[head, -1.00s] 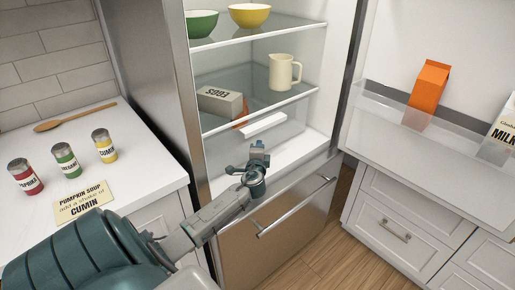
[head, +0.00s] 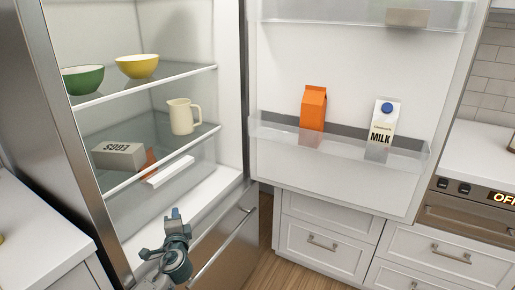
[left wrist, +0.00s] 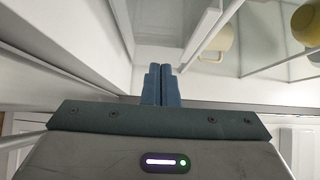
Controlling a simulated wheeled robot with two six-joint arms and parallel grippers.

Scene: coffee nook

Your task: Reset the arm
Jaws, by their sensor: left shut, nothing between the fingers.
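My left gripper (head: 176,213) is at the lower left of the head view, in front of the open fridge's lowest part and above the drawer front. In the left wrist view its blue fingers (left wrist: 161,85) are together with nothing between them. The fridge interior (head: 190,40) is open before it, and the gripper is apart from the items on the shelves. My right gripper does not show in either view.
Shelves hold a green bowl (head: 83,80), yellow bowl (head: 137,66), cream pitcher (head: 183,117) and egg box (head: 119,156). The open door's bin (head: 335,143) holds an orange carton (head: 312,108) and milk carton (head: 383,122). A white counter (head: 35,235) stands left; an oven (head: 470,205) stands right.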

